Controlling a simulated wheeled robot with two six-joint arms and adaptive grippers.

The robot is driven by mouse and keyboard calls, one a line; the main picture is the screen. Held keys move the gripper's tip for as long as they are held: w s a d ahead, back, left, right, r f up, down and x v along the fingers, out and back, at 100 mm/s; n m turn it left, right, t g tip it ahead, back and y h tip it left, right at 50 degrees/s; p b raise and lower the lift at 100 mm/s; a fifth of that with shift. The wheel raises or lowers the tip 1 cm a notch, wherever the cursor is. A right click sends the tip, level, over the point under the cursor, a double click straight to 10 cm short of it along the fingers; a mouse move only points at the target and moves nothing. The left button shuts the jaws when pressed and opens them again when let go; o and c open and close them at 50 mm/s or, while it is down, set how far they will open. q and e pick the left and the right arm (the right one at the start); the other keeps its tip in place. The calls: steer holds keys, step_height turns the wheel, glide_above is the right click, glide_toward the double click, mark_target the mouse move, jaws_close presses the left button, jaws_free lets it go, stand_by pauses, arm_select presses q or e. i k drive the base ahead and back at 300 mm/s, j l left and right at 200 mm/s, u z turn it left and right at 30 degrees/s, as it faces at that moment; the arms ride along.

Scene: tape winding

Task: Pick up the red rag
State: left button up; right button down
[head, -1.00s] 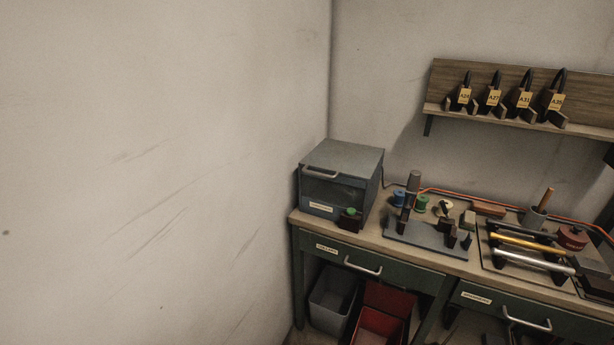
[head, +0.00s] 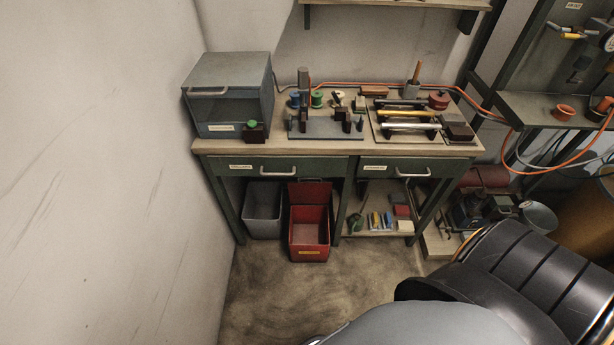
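A small flat red item (head: 402,211), which looks like a folded red cloth, lies on the lower shelf (head: 376,231) under the right part of the workbench (head: 330,146). It is too small to tell for sure that it is the rag. A pale folded item (head: 404,225) lies right in front of it. Neither of my grippers is in view.
A grey bin (head: 262,226) and an open red lidded box (head: 309,240) stand on the floor under the bench. Several small bottles or tubes (head: 376,221) share the lower shelf. The floor (head: 290,290) in front is bare. A wall closes the left side.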

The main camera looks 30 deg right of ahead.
mark_target(400, 210)
steer(key=z, duration=2.05)
